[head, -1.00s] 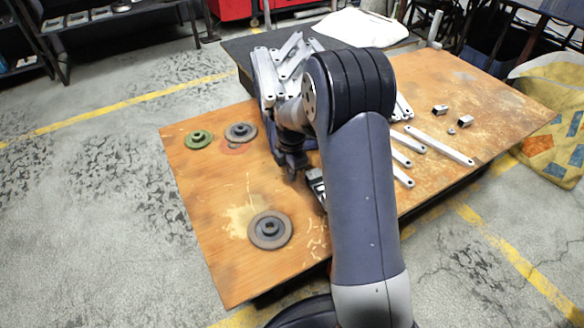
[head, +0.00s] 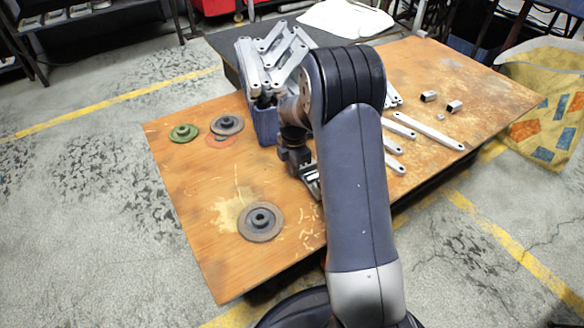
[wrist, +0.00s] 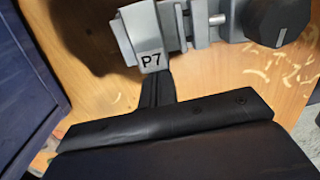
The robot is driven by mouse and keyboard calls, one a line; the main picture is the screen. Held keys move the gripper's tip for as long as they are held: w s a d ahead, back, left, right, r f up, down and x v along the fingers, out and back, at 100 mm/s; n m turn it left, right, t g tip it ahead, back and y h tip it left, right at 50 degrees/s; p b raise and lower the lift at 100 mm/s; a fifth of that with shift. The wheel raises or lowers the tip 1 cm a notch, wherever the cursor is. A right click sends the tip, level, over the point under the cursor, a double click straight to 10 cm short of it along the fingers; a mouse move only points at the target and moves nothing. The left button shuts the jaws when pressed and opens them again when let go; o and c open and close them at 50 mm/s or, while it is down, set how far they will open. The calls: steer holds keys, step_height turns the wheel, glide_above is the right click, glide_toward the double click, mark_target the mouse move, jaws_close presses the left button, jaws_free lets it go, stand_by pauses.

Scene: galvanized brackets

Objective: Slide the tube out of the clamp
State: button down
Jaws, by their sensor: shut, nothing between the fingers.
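The clamp (head: 312,183) also shows in the head view, partly behind my arm. I cannot make out a tube in the clamp. My gripper (wrist: 160,82) is shut and empty. In the head view my gripper (head: 301,168) is low over the table beside the clamp.
A blue crate (head: 265,126) of brackets stands close left of my gripper, also in the wrist view (wrist: 25,80). Flanged discs (head: 261,222) lie on the table's left side. Flat bars (head: 428,131) and short square tubes (head: 454,106) lie right of my arm.

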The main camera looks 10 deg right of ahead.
steer(key=d, duration=0.1)
steer(key=w+d+p, duration=0.1)
steer(key=d, duration=0.1)
steer(key=shift+d, duration=0.15)
steer(key=shift+s+a, duration=0.1)
steer(key=shift+a, duration=0.25)
steer(key=a, duration=0.2)
steer(key=shift+s+a, duration=0.4)
steer(key=shift+a+r+p, duration=0.3)
steer(key=shift+r+p, duration=0.35)
steer(key=shift+r, duration=0.25)
step_height(320, 180, up, 8)
steer(key=p, duration=0.2)
steer(key=shift+p, duration=0.3)
steer(key=c, duration=2.2)
jaws_free()
steer(key=shift+s+d, duration=0.1)
